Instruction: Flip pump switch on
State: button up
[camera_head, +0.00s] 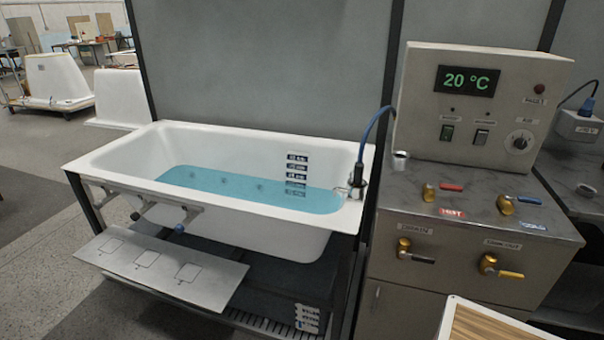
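A beige control box (478,108) stands at the back of the grey counter on the right. Small dark dots, perhaps lamps, sit above the labels. The display (467,81) reads 20 °C in green. My gripper is not in view.
A round knob (519,142) and a red button or lamp (540,88) share the panel. Brass valves with red (451,187) and blue (528,200) handles stand on the counter before the box. A white bathtub (240,226) with blue water stands left. A wood-topped board (490,325) shows at bottom right.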

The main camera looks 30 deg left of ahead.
aim_at(447, 132)
jog(key=j, duration=1.45)
jog(key=i+l+u, duration=0.15)
jog(key=i+l, duration=0.2)
jog(key=i, duration=0.2)
